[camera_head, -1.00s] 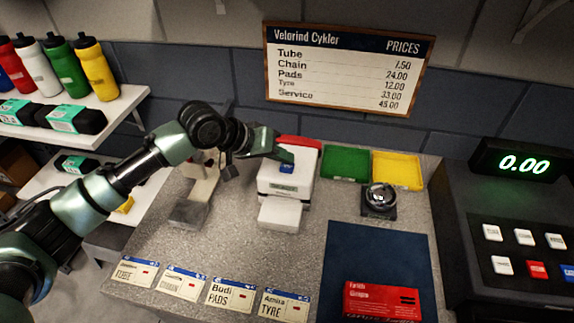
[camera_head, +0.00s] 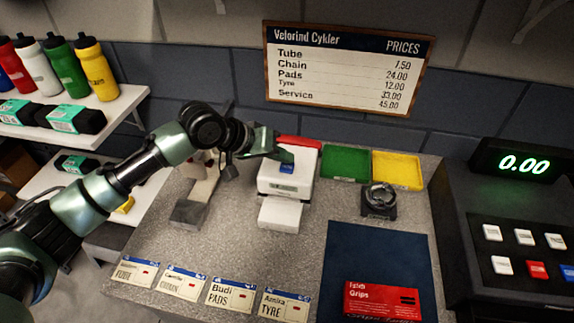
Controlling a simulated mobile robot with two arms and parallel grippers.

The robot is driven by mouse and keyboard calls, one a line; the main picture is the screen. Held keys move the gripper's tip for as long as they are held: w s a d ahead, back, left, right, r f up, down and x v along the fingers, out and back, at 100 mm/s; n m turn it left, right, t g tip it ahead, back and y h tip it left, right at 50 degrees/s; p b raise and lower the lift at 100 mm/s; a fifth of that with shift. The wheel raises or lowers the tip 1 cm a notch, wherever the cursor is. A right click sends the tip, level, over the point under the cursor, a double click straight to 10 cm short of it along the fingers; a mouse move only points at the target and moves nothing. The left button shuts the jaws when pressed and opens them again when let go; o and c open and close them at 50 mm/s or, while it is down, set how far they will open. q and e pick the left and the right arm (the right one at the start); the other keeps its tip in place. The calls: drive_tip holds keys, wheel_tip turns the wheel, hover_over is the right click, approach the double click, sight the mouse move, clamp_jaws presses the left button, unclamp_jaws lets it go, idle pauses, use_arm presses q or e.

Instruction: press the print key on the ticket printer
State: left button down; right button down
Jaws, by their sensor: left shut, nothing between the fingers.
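The ticket printer (camera_head: 284,187) is a white box on the grey bench, with a blue print key (camera_head: 287,168) on its top and a lower white front part (camera_head: 280,214). My left gripper (camera_head: 286,156) is shut and empty. Its fingertips are at the far edge of the blue key, pointing right and down; I cannot tell whether they touch it. My right gripper is not in view.
Behind the printer are red (camera_head: 300,142), green (camera_head: 345,163) and yellow (camera_head: 397,171) trays. A bell-like dark object (camera_head: 379,201) stands to the right. Several price cards (camera_head: 231,294) line the front edge. A blue mat (camera_head: 375,252) holds a red packet (camera_head: 381,300). A register (camera_head: 520,225) reads 0.00.

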sight(283, 168)
use_arm(q)
drive_tip(key=shift+f, duration=0.1)
drive_tip(key=shift+f, duration=0.5)
idle(0.3)
drive_tip(key=shift+p, duration=0.35)
drive_tip(key=shift+r+p, duration=0.6)
drive_tip(key=shift+p, duration=0.2)
wheel_tip(283, 168, up, 6)
drive_tip(key=p, duration=0.6)
drive_tip(key=shift+p, duration=0.4)
